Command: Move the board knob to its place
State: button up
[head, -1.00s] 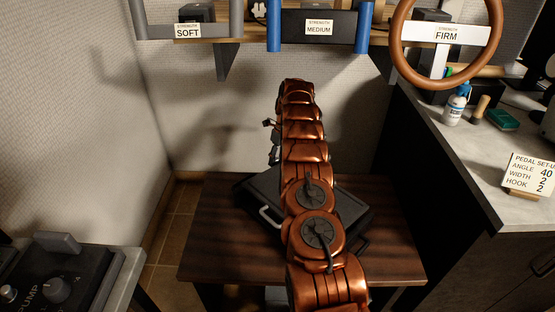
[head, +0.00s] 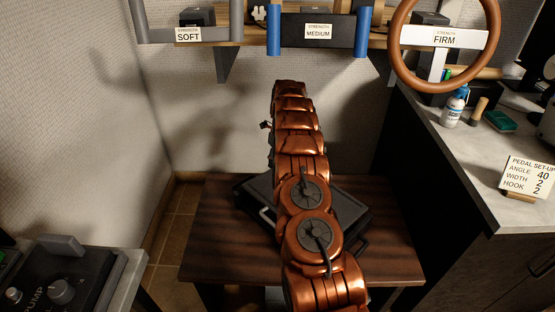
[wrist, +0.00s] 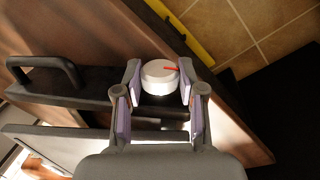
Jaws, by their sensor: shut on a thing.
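The knob, white and round with a red pointer line, shows in the wrist view (wrist: 157,74) between the fingertips. My gripper (wrist: 160,82) is shut on it, one finger on each side. The knob appears held above the wooden table. In the head view my copper arm covers the knob, and only a small part of the gripper shows at the arm's left edge. A flat black board or case (head: 346,210) with handles lies on the wooden table (head: 215,245), partly behind my arm. I cannot tell where the knob's place is.
A pump unit (head: 60,275) stands at lower left. A grey counter (head: 480,160) at right holds a bottle (head: 455,106) and a pedal set-up card (head: 530,178). Strength-labelled frames and a wheel (head: 397,48) are at the back. In the wrist view, a yellow strip (wrist: 180,30) borders tiles.

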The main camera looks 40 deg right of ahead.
jog(key=shift+a+r+h+p, duration=0.1)
jog(key=shift+r+h+p, duration=0.05)
jog(key=shift+h+p, duration=0.4)
jog(key=shift+a+h, duration=0.1)
jog(key=shift+h, duration=0.75)
jog(key=shift+f+h+b, duration=0.3)
jog(key=shift+h+b, duration=0.15)
jog(key=shift+h, duration=0.05)
jog(key=shift+a+f+t+h+b, duration=0.1)
jog(key=shift+t+h+b, duration=0.2)
jog(key=shift+h+b, duration=0.55)
jog(key=h+b, duration=0.1)
jog(key=b, duration=0.6)
jog(key=shift+a+f, duration=0.1)
jog(key=shift+f, duration=0.1)
jog(key=h+b, duration=0.1)
jog(key=b, duration=0.5)
jog(key=shift+h, duration=0.25)
jog(key=h+b, duration=0.1)
jog(key=b, duration=0.5)
jog(key=shift+t+h, duration=0.4)
jog(key=shift+a+r+h+b, duration=0.2)
jog(key=shift+h+b, duration=0.6)
jog(key=shift+b, duration=1.2)
